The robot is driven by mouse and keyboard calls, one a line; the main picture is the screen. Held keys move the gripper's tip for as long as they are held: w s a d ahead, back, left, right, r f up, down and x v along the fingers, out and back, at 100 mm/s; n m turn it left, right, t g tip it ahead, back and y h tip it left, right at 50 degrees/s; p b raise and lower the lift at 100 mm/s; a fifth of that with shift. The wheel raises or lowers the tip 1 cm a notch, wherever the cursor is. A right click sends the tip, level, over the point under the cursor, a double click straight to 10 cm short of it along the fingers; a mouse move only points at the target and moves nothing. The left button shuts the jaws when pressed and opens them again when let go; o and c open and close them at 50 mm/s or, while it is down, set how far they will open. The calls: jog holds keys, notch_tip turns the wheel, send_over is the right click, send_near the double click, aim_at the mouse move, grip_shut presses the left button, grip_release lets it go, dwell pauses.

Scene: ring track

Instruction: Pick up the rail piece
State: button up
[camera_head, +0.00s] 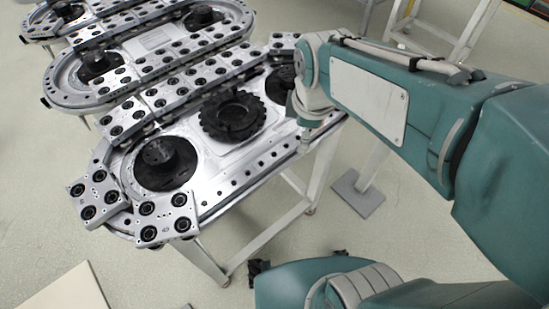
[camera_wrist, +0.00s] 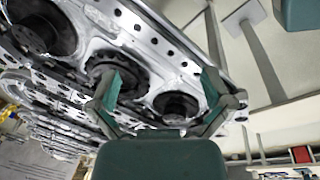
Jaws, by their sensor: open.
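Several silver rail pieces with black round rollers line the ring track. One rail piece (camera_head: 166,217) sits at the near end of the track, and another rail piece (camera_head: 97,195) sits at its left, tilted outward. I cannot tell which single piece is meant. My gripper (camera_wrist: 160,82) is open and empty in the wrist view, its two green-padded fingers spread apart. The track's metal edge and black discs show beyond and between the fingers. In the head view the gripper is hidden by my arm, near the track's right side.
The silver ring track (camera_head: 225,182) stands on a pale frame with legs. It bears a black toothed wheel (camera_head: 232,117) and a black disc (camera_head: 165,163). More oval tracks (camera_head: 66,88) stand behind. A grey foot plate (camera_head: 357,193) rests on the floor at right. Floor in front is mostly clear.

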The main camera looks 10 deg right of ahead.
aim_at(274, 154)
jog(key=w+a+f+n, duration=0.1)
jog(key=f+n, duration=0.1)
jog(key=n, duration=0.1)
jog(key=w+a+f+n+g, duration=0.1)
jog(key=w+a+n, duration=0.1)
jog(key=n, duration=0.1)
jog(key=w+a+f+n+g, duration=0.1)
jog(key=a+f+n, duration=0.1)
jog(key=n, duration=0.1)
jog(key=shift+w+f+n, duration=0.3)
jog(key=shift+w, duration=0.1)
notch_tip(274, 154, down, 5)
jog(key=shift+f, duration=0.15)
jog(key=f, duration=0.5)
jog(key=shift+w+a+f, duration=0.1)
jog(key=shift+w+a, duration=0.05)
jog(key=shift+w, duration=0.15)
jog(key=shift+c, duration=0.3)
grip_shut()
